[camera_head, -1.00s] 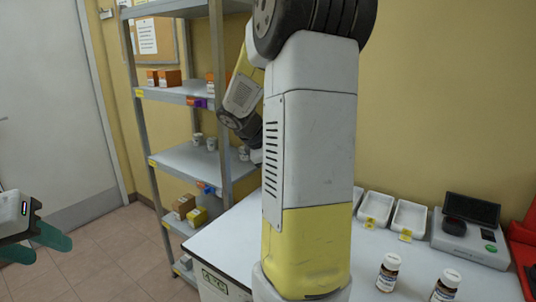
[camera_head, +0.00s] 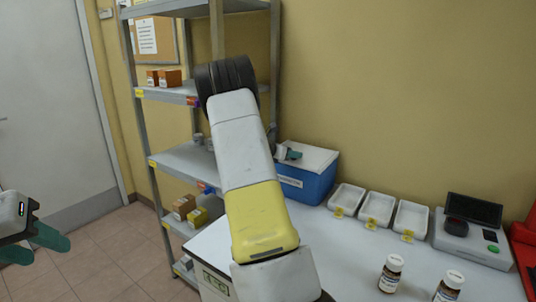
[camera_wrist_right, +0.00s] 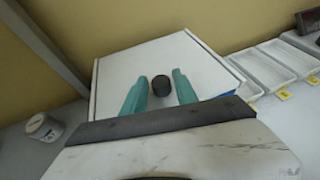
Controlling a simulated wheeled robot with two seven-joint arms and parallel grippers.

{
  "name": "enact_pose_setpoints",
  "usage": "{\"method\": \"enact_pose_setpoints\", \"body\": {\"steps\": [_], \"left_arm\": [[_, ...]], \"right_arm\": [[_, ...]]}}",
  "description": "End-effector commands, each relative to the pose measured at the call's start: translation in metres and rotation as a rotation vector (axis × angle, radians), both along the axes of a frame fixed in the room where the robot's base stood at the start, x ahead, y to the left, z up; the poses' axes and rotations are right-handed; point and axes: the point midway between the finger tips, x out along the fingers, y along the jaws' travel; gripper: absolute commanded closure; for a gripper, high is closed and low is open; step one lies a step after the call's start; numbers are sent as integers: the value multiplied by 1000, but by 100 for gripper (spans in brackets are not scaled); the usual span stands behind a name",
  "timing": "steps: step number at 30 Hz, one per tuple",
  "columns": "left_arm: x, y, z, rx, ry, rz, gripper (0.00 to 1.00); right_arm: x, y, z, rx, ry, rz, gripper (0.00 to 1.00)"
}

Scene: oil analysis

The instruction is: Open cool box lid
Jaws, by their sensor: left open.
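The cool box (camera_head: 308,183) is blue with a white lid (camera_head: 312,156) and stands at the back of the table, partly hidden by my right arm. The lid lies flat on it. In the right wrist view the white lid (camera_wrist_right: 116,78) carries a dark round knob (camera_wrist_right: 162,86). My right gripper (camera_wrist_right: 161,88) is open, with its two teal fingers either side of the knob; whether they touch it I cannot tell. Its teal fingers also show over the lid in the head view (camera_head: 289,153). My left gripper (camera_head: 42,245) is open and empty at the far left, away from the table.
Several white trays (camera_head: 377,208) stand right of the cool box. A scale (camera_head: 468,234) is beyond them. Two brown bottles (camera_head: 391,273) stand near the front right. A metal shelf (camera_head: 180,157) is at the left. A white jar (camera_wrist_right: 43,127) shows in the wrist view.

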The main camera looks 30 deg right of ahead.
Motion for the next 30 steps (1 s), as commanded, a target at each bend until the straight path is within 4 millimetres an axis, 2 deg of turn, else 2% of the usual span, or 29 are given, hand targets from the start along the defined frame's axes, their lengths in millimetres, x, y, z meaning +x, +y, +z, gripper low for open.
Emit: {"method": "enact_pose_setpoints", "body": {"steps": [4,12,18,30], "left_arm": [[0,0,0,0,0,0,58],[0,0,0,0,0,0,58],[0,0,0,0,0,0,58],[0,0,0,0,0,0,58]], "right_arm": [[2,-10,-4,1,-1,0,65],[3,-11,-5,1,-2,-1,65],[3,-11,-5,2,-2,0,100],[3,-11,-5,2,-2,0,100]]}}
